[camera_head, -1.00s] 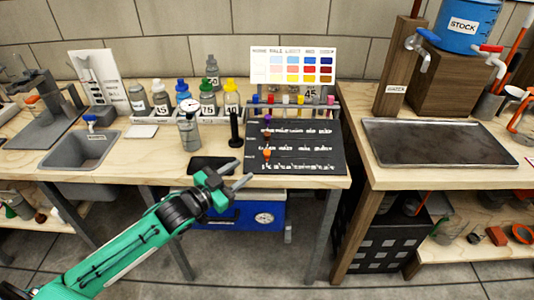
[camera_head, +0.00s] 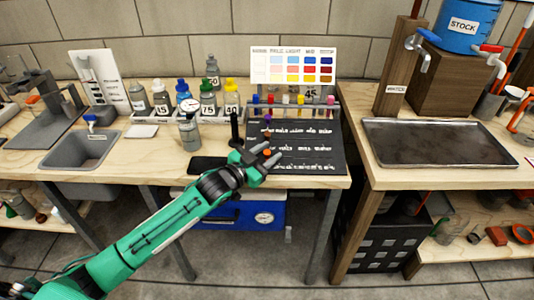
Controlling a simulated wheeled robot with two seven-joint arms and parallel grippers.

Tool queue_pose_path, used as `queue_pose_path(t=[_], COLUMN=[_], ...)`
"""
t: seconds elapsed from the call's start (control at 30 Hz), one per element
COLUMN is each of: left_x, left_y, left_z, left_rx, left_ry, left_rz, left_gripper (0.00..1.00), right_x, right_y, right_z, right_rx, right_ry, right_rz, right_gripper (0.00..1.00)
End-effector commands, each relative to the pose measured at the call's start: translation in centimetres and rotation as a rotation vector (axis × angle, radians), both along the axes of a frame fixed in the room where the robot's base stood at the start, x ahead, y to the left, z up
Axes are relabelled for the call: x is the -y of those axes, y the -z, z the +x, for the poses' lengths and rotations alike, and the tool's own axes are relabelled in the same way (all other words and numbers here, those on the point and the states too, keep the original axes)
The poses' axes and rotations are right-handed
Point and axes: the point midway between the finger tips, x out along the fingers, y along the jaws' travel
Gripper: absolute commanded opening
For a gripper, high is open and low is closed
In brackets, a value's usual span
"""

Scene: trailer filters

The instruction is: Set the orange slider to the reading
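The dark slider board (camera_head: 310,150) lies at the front right of the left bench, with white scale marks in three rows. The orange slider (camera_head: 267,153) is at the left end of the bottom row. A purple slider (camera_head: 267,118) and a darker brownish slider (camera_head: 267,134) are at the left of the upper rows. My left gripper (camera_head: 272,152) is at the orange slider, its fingers apart on either side of it; contact cannot be told. A gauge (camera_head: 189,106) with a white dial stands on a grey canister; its reading is too small to tell. My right gripper is not in view.
A black upright post (camera_head: 234,130) stands just left of the board. A dark flat pad (camera_head: 207,164) lies near the bench edge. A rack of coloured vials and a colour chart (camera_head: 293,66) stand behind the board. Several bottles stand behind the gauge.

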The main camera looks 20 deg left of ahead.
Motion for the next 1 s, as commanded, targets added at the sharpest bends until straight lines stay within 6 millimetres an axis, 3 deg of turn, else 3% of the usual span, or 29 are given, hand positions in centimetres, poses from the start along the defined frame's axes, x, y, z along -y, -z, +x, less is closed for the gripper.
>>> queue_pose_path(t=[0.17,0.4,0.73,0.87,1.0], left_x=[0.0,0.0,0.8,2.8,5.8], left_y=[0.0,0.0,-0.1,-0.2,-0.2], left_z=[0.0,0.0,0.2,0.8,1.6], left_rx=[0.000,0.000,-0.001,-0.001,-0.001], left_ry=[0.000,0.000,0.000,0.000,0.002], left_rz=[0.000,0.000,-0.002,-0.005,-0.006], left_gripper=[0.38,0.00,0.00,0.00,0.00], right_x=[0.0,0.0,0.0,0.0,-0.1], right_y=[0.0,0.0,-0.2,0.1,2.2], right_z=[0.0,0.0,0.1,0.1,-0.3], right_rx=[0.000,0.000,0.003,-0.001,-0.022], right_ry=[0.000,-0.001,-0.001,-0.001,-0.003], right_rz=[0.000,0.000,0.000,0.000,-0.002], right_gripper=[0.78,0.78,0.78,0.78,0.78])
